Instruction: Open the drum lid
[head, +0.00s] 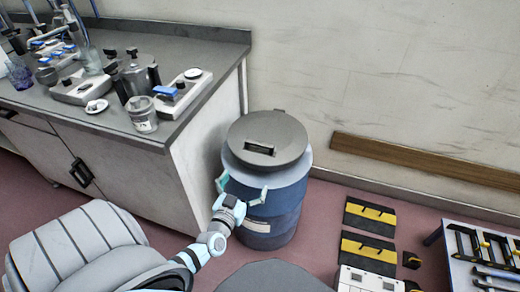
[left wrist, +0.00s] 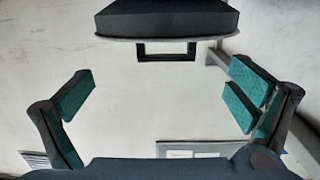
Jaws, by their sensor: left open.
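The blue drum (head: 277,222) stands upright on the floor beside the bench. Its round dark grey lid (head: 285,132) lies on top, with a dark rectangular handle (head: 259,149) at its front. My left gripper (head: 243,189) is open in front of the drum's upper side, below the lid's handle, with nothing between its fingers. In the left wrist view the open fingers (left wrist: 160,95) stand wide apart. A dark block with a rectangular loop (left wrist: 166,51) is above them, apparently the lid's front and handle. My right gripper is not in view.
The grey bench (head: 205,110) with lab equipment stands close left of the drum. The wall with a wooden rail (head: 420,160) is behind.

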